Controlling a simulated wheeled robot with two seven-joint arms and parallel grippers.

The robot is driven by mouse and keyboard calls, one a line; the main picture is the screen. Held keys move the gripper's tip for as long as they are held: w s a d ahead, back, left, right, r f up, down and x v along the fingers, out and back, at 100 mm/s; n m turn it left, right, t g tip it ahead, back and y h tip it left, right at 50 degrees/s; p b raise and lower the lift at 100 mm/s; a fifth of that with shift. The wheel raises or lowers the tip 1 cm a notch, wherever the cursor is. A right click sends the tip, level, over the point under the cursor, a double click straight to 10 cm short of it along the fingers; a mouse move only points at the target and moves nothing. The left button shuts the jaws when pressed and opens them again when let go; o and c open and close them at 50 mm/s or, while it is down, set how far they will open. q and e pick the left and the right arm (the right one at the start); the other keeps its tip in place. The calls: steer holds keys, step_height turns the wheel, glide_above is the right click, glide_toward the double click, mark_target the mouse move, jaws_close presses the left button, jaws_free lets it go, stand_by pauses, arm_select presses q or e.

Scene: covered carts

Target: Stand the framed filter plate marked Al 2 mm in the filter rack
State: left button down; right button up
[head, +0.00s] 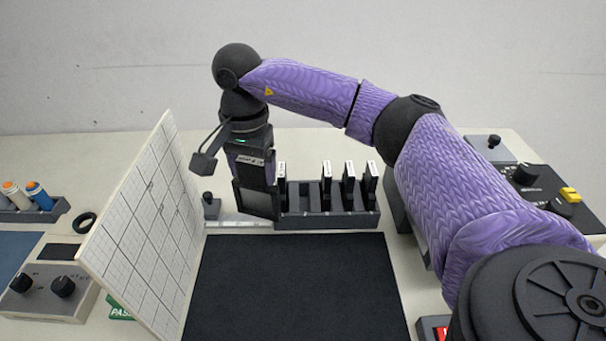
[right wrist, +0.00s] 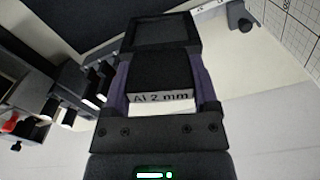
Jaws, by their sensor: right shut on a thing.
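My right gripper (head: 252,168) points down at the left end of the filter rack (head: 335,220). It is shut on the framed filter plate (head: 257,201), which hangs upright below the fingers. In the right wrist view the plate's white label (right wrist: 160,98) reads Al 2 mm, between the fingers. Its square dark frame (right wrist: 162,32) extends beyond them. The dark rack holds several upright pieces with white top edges; it also shows at the left of the right wrist view (right wrist: 72,78). I cannot tell whether the held plate touches the rack. My left gripper is out of view.
A white gridded panel (head: 150,215) stands tilted left of the gripper. A dark mat (head: 300,285) lies clear in front of the rack. A knobbed box (head: 45,285) and a bottle tray (head: 40,210) are far left; a black control panel (head: 540,190) is right.

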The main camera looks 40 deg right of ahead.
steer(key=w+d+r+m+p, duration=0.25)
steer(key=d+r+m, duration=0.35)
steer(key=d+m, duration=0.55)
step_height(320, 180, down, 17)
steer(key=d+m+b, duration=0.1)
steer(key=m+b, duration=0.2)
steer(key=b, duration=0.3)
steer(key=shift+s+d+r+b, duration=0.2)
steer(key=shift+s+d+b, duration=0.05)
steer(key=shift+b, duration=0.1)
steer(key=o, duration=1.2)
step_height(320, 180, up, 12)
steer(key=shift+r+p, duration=0.2)
steer(key=shift+p, duration=1)
